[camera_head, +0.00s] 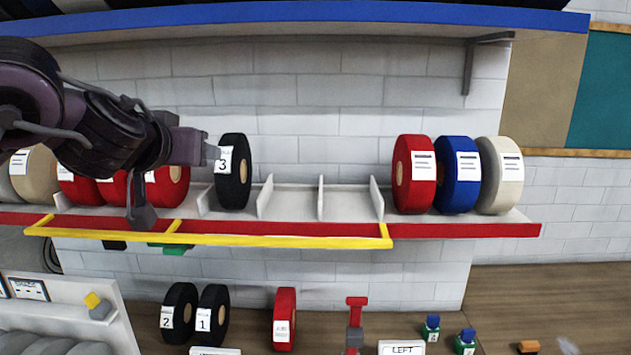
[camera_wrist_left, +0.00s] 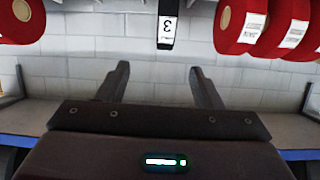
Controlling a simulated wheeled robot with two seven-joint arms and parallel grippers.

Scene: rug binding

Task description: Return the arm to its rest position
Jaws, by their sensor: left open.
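My left arm (camera_head: 95,125) reaches in from the left in the head view, in front of the shelf. Its gripper (camera_head: 208,154) is beside the black roll labelled 3 (camera_head: 236,172), which stands upright in a shelf slot. In the left wrist view the fingers (camera_wrist_left: 161,72) are apart with nothing between them. The roll's label 3 (camera_wrist_left: 168,25) shows upside down beyond them, at the top. Whether a fingertip touches the roll I cannot tell. My right gripper is not in view.
Red rolls (camera_head: 168,188) stand behind my arm. Red, blue (camera_head: 457,174) and cream rolls stand at the shelf's right, past empty slots. A yellow rail (camera_head: 280,241) runs along the front. Black rolls 2 and 1 (camera_head: 212,315) and a red roll (camera_head: 285,318) stand below.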

